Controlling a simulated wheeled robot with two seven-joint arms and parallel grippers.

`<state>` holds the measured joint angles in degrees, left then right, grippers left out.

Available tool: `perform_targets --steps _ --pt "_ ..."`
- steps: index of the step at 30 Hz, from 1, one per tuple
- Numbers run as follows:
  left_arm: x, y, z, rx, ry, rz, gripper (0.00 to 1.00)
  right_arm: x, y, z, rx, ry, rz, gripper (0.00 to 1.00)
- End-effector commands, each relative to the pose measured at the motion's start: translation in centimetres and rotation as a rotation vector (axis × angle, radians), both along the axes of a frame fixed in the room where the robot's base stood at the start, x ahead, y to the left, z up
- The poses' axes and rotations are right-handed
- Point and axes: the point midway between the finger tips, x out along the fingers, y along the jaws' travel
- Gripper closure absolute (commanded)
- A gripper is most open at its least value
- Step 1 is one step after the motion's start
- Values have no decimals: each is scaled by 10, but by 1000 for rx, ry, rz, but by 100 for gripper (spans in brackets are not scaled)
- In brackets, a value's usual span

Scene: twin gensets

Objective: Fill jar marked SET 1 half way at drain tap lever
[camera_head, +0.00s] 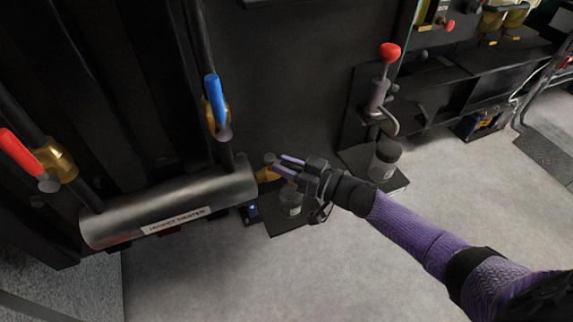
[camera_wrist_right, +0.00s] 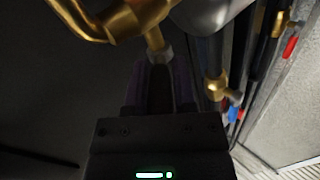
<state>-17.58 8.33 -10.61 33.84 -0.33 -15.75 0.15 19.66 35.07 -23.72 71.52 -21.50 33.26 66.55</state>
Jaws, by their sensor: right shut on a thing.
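The drain tap (camera_head: 266,174) is brass and sticks out of the right end of the grey jacket heater cylinder (camera_head: 170,206). My right gripper (camera_head: 283,165) is at this tap, shut on its small lever. In the right wrist view the lever's grey end (camera_wrist_right: 161,52) sits between my purple fingers (camera_wrist_right: 160,78), with brass pipework just beyond. A clear jar (camera_head: 291,201) stands upright on a dark plate (camera_head: 290,224) below the tap, partly hidden by my gripper. Its marking and fill level are unreadable, and no stream is visible. My left gripper is out of view.
A second, dark-topped jar (camera_head: 384,162) stands to the right, below a red-knobbed pump (camera_head: 380,92). A blue-handled valve (camera_head: 215,101) rises above the cylinder; a red-handled valve (camera_head: 30,155) is at far left. The pale floor (camera_head: 350,265) in front is clear.

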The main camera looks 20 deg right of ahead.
Motion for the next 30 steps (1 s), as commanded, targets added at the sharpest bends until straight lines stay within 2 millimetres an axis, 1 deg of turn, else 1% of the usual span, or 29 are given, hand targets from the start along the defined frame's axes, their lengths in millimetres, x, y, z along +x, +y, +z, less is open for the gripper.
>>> perform_targets --steps 2,3,5,6,7,14,17,20,24,27,30 --pt "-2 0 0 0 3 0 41 0 0 0 0 0 -2 100" --pt "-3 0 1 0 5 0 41 0 0 0 0 0 -2 58" --pt "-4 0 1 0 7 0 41 0 0 0 0 0 -2 46" --pt "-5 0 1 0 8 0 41 0 0 0 0 0 -2 37" --pt "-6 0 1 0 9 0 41 0 0 0 0 0 -2 31" --pt "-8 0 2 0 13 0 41 0 0 0 0 0 -1 31" --pt "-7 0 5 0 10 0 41 -5 -4 1 -1 3 -3 31" --pt "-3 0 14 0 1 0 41 -23 -17 4 -2 3 -3 31" --pt "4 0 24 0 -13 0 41 -52 -39 3 -2 3 -3 31" --pt "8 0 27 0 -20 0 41 -68 -50 2 -1 2 -2 31" --pt "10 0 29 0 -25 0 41 -77 -57 1 -1 1 -2 31"
